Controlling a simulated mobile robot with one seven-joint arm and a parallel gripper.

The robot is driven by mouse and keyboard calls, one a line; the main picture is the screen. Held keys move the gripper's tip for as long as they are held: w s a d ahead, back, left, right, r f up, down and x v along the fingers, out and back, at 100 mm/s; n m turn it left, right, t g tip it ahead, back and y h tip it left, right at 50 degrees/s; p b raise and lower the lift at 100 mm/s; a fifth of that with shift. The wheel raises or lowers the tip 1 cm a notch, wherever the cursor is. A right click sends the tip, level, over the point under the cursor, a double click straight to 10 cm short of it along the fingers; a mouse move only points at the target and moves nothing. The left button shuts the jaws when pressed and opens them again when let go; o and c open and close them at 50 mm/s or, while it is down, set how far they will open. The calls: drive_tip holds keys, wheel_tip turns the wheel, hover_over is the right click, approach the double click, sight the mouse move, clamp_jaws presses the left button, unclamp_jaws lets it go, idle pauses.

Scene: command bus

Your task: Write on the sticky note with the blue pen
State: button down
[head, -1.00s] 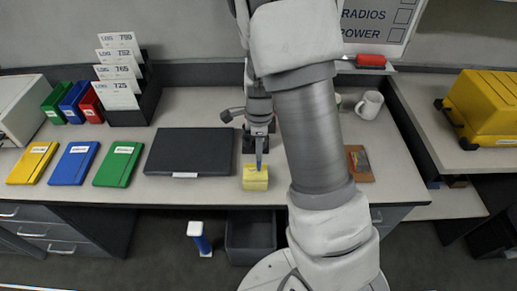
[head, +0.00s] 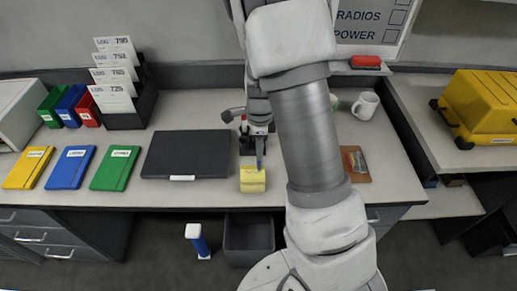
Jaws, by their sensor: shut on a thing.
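A yellow sticky note pad (head: 252,182) lies near the front edge of the desk, right of a dark closed case. A blue pen (head: 260,161) points down from my gripper (head: 259,148), which is shut on it. The pen's lower end is at the far part of the pad; I cannot tell whether the tip touches the paper. Small dark marks seem to show on the pad's top, too small to read. My arm hides the desk just right of the pad.
The dark case (head: 187,154) lies close left of the pad. Green (head: 115,168), blue (head: 71,167) and yellow (head: 28,167) notebooks lie further left. A bin (head: 249,232) is below the desk.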

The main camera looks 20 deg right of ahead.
drive_tip(key=shift+r+p, duration=3.05)
drive_tip(key=shift+r, duration=0.25)
